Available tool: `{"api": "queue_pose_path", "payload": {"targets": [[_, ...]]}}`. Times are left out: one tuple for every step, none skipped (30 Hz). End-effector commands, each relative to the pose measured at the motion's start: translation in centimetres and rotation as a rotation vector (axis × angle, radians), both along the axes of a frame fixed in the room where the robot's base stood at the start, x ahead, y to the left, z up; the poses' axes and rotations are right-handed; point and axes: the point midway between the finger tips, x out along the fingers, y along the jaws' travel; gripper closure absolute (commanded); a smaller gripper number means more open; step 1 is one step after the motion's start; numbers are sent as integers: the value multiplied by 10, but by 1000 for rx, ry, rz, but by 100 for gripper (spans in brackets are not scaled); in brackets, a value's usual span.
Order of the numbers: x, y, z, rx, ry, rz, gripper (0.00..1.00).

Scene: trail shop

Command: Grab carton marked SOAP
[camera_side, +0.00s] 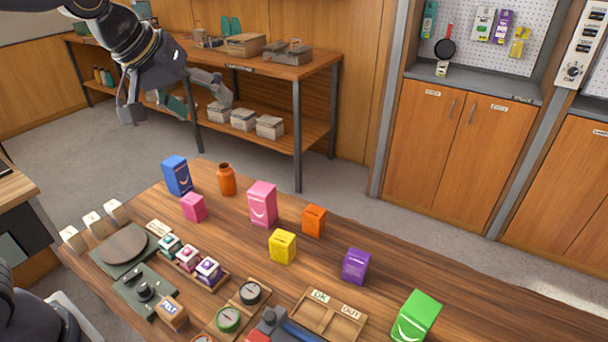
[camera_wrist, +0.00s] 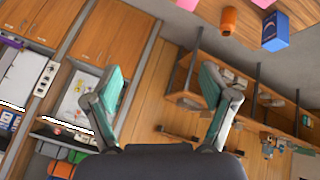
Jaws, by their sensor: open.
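Several coloured cartons stand on the wooden table: blue (camera_side: 177,175), small pink (camera_side: 194,207), tall pink (camera_side: 262,204), orange (camera_side: 314,220), yellow (camera_side: 282,246), purple (camera_side: 356,265) and green (camera_side: 415,317). Their lettering is too small to read, so I cannot tell which is marked SOAP. My gripper (camera_side: 177,106) is open and empty, raised beyond the table's far left end and apart from every carton. In the wrist view my gripper (camera_wrist: 160,80) shows both teal-padded fingers spread, with the blue carton (camera_wrist: 275,31) at the upper right.
An orange bottle (camera_side: 227,180) stands between the blue and tall pink cartons. A shelf bench (camera_side: 280,69) stands behind.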

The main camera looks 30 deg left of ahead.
Motion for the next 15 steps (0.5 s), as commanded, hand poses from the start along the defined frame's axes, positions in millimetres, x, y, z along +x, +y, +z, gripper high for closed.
{"api": "queue_pose_path", "payload": {"targets": [[25,-20,-12,-6,26,-8,17],[39,-32,-18,-8,35,-7,17],[57,-50,-29,-8,50,-11,17],[69,-64,-39,-4,61,-15,17],[80,-79,-50,3,72,-21,17],[93,-100,-67,19,86,-36,17],[100,-116,-80,34,97,-50,17],[106,-133,-94,50,107,-65,17],[111,-155,-113,77,119,-92,17],[113,-170,-128,99,130,-113,17],[113,-184,-142,123,140,-136,17],[111,-202,-161,156,153,-170,17],[109,-213,-174,180,164,-193,17],[105,-223,-187,202,176,-215,17],[99,-234,-202,229,190,-240,17]]}}
